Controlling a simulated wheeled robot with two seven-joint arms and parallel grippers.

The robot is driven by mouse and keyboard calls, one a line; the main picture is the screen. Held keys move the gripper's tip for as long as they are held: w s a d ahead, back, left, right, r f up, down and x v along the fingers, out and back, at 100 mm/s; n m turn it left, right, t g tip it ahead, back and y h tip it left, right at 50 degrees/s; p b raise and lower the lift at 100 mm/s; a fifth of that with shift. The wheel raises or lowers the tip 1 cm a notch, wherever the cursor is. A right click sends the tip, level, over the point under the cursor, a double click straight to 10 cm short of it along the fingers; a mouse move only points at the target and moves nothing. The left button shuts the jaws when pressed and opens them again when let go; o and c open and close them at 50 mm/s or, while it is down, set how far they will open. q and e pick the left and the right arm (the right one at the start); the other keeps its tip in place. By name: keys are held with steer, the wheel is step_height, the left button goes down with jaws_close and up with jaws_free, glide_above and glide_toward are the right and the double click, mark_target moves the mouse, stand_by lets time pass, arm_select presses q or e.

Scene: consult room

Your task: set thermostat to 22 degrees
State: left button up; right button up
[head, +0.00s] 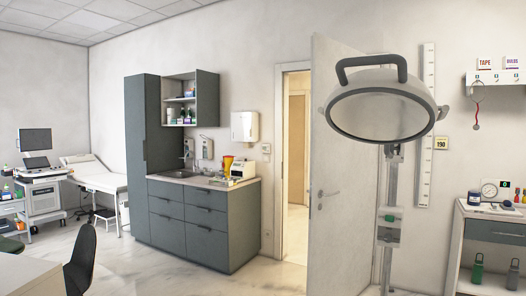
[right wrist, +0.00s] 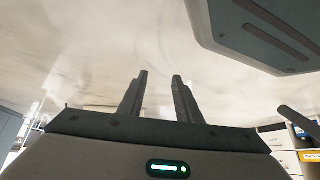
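No thermostat can be made out for certain. A small pale wall plate (head: 266,148) is on the wall just left of the doorway in the head view; it is too small to tell whether it is a switch or a thermostat, and no reading shows. My right gripper (right wrist: 161,78) is in the right wrist view, its two dark fingers apart with nothing between them. It touches nothing that I can see. Neither gripper is in the head view, and my left gripper is in no view.
A large round lamp (head: 380,112) on a stand is close in front. Behind it is an open door (head: 335,180). A grey counter cabinet (head: 205,218) stands left of the doorway, a side cabinet (head: 490,232) at right. A dark chair (head: 82,262) is at lower left. Bare floor lies between.

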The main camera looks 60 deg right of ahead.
jaws_close()
stand_by(1.9)
